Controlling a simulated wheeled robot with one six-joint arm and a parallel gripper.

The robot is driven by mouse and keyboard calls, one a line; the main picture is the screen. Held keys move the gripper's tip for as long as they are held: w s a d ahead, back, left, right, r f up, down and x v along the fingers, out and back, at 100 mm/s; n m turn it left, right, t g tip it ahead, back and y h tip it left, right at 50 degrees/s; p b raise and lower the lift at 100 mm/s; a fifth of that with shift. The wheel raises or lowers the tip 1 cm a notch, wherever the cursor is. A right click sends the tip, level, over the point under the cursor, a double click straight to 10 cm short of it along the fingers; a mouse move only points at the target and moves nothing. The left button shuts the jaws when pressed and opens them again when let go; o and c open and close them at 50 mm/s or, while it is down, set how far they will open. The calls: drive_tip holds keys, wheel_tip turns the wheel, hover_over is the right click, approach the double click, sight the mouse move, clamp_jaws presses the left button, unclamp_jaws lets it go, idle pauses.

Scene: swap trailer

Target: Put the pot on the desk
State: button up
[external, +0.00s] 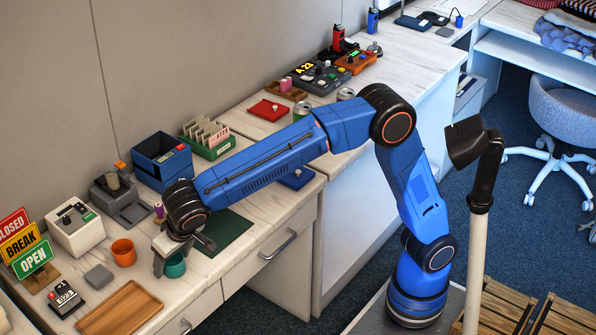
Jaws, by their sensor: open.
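Two small round vessels could be the pot; I cannot tell which one is meant. A teal one (175,268) stands on the white desk (208,272), close to the desk's front edge. An orange one (124,257) stands on the desk to the left of it. My gripper (181,257) is open and points down at the teal vessel, with a finger on either side of it in the picture. The gripper partly hides its rim. I cannot tell whether the fingers touch it.
A brown wooden tray (120,309), a grey block (99,277) and a small card device (66,298) lie to the left. A dark green mat (228,236) lies right of my gripper. Blue (161,158) and green boxes (207,142) stand behind. Signs (24,244) stand far left.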

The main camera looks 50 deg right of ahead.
drive_tip(key=v, duration=1.2)
drive_tip(key=shift+r, duration=0.2)
drive_tip(key=w+d, duration=0.3)
drive_tip(key=d, duration=1.6)
drive_tip(key=w+d, duration=0.2)
drive_tip(key=d, duration=1.7)
drive_tip(key=s+d+f, duration=0.3)
drive_tip(key=s+d, duration=0.1)
drive_tip(key=d, duration=0.4)
drive_tip(key=s+d+f, duration=0.2)
drive_tip(key=s+d, duration=0.2)
drive_tip(key=d, duration=0.4)
drive_tip(key=s+d+f, duration=0.9)
drive_tip(key=s+f, duration=0.1)
drive_tip(key=s, duration=0.2)
drive_tip(key=shift+d+f, duration=0.25)
